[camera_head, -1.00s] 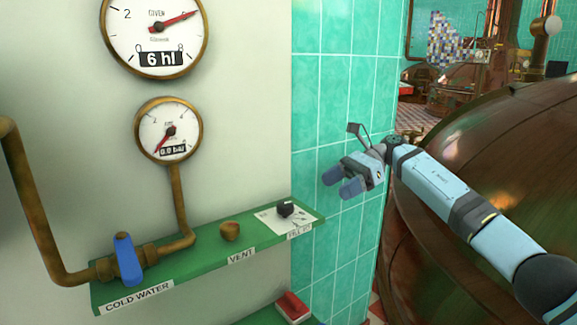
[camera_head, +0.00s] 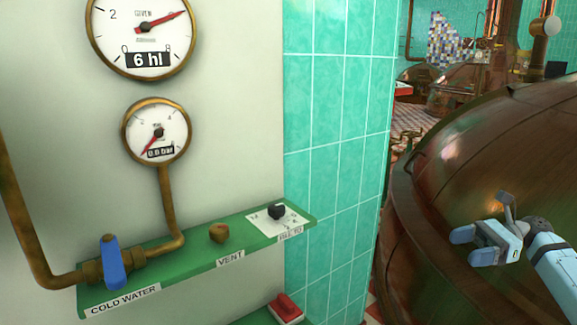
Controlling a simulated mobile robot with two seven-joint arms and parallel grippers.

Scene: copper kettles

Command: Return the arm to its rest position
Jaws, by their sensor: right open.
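My right gripper (camera_head: 468,246) is at the lower right of the head view, in front of the large copper kettle (camera_head: 490,150). Its two blue fingers point left and stand apart, with nothing between them. My right arm (camera_head: 556,265) comes in from the right edge, and most of it is out of view. The gripper is well clear of the green shelf (camera_head: 190,262) and its controls. My left gripper does not show.
The green shelf carries a blue-handled valve (camera_head: 112,262) marked COLD WATER, a brass VENT knob (camera_head: 219,233) and a black dial knob (camera_head: 277,212). Two gauges, upper (camera_head: 120,42) and lower (camera_head: 172,122), hang above. A red switch (camera_head: 287,307) sits below. Open space lies before the tiled wall (camera_head: 335,150).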

